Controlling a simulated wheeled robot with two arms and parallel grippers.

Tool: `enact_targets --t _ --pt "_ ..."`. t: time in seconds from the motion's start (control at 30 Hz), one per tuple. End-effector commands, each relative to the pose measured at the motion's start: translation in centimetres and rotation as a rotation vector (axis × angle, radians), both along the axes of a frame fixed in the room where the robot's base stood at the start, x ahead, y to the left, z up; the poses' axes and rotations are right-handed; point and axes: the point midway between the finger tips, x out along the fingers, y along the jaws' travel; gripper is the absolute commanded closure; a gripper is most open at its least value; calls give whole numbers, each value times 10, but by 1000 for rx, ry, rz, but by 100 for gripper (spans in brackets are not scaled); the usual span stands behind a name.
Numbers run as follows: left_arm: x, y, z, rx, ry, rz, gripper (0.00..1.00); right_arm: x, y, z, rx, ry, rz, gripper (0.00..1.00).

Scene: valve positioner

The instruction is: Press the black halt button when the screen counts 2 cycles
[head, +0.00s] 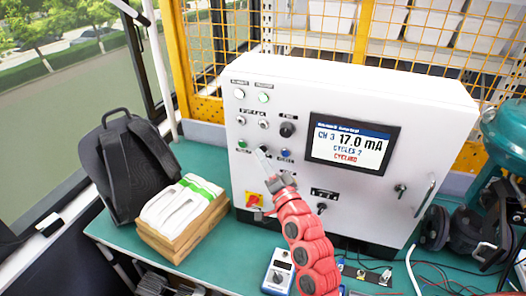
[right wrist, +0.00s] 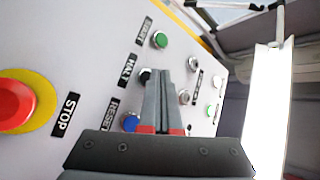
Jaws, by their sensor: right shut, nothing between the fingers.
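The white control box (head: 350,90) stands on the green bench. Its screen (head: 350,145) reads CH 3, 17.0 mA, CYCLES 2 and CYCLING. The black halt button (right wrist: 145,76) sits beside the HALT label (right wrist: 128,70), between the green button (right wrist: 160,40) and the blue button (right wrist: 131,122). My right gripper (right wrist: 163,76) is shut and empty, its fingertips at the panel by the black button and partly covering it. In the head view the right gripper (head: 262,160) points up at the button row. I cannot tell whether it touches the button. My left gripper is out of view.
A red stop button on a yellow plate (head: 254,200) is lower left on the panel; it also shows in the right wrist view (right wrist: 18,101). A black backpack (head: 132,165) and a wooden box with white bundles (head: 183,225) stand left. A meter (head: 278,274) lies in front.

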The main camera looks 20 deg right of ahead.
Motion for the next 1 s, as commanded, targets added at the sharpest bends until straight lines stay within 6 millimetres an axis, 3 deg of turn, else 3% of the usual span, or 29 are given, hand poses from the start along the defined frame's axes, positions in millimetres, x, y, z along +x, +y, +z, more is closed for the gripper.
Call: enact_targets --t 1.0 --pt "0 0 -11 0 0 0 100 7 -6 -1 0 0 -1 100"
